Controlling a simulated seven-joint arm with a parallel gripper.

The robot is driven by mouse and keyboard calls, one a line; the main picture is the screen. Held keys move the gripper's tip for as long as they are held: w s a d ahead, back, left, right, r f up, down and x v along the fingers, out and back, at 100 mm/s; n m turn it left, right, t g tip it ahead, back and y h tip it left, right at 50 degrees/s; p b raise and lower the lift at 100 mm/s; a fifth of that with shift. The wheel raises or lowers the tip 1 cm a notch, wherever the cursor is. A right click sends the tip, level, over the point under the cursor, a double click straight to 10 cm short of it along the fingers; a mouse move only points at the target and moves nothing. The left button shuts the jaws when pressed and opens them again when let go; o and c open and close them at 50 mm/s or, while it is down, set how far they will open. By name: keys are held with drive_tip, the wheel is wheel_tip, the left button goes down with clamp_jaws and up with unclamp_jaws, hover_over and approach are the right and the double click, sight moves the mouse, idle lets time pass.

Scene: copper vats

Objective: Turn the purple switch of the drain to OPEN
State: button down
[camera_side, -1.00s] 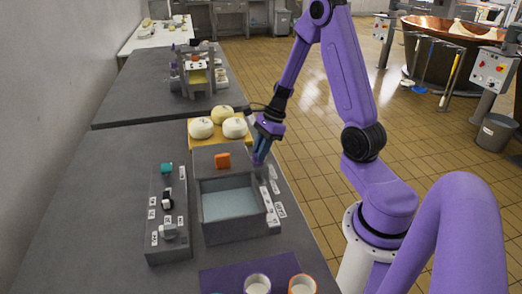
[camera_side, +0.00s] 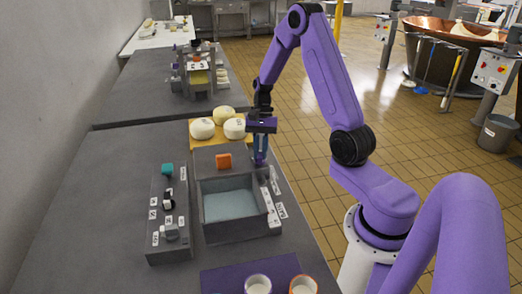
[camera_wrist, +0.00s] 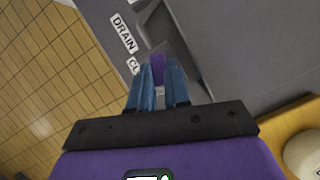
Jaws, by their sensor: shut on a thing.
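The purple switch (camera_wrist: 157,68) shows between the blue fingertips of my gripper (camera_wrist: 158,80) in the wrist view. The fingers are shut on it. Beside it lie a white label reading DRAIN (camera_wrist: 124,33) and a partly hidden label starting with CL (camera_wrist: 134,65). In the side view my gripper (camera_side: 260,160) points down at the far right corner of the grey basin (camera_side: 206,208). There the fingers mostly hide the switch. Which way the switch is turned cannot be told.
A grey panel (camera_side: 155,235) with teal, black and grey controls lies left of the basin. Cups (camera_side: 257,284) stand on a purple mat in front.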

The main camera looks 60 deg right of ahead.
drive_tip(key=shift+a+n+g+h, duration=0.1)
drive_tip(key=shift+n+g+h, duration=0.45)
drive_tip(key=shift+n, duration=1.35)
drive_tip(key=c, duration=1.1)
unclamp_jaws()
drive_tip(key=shift+w+r, duration=0.1)
drive_tip(key=v, duration=1.7)
drive_tip(key=shift+w, duration=0.1)
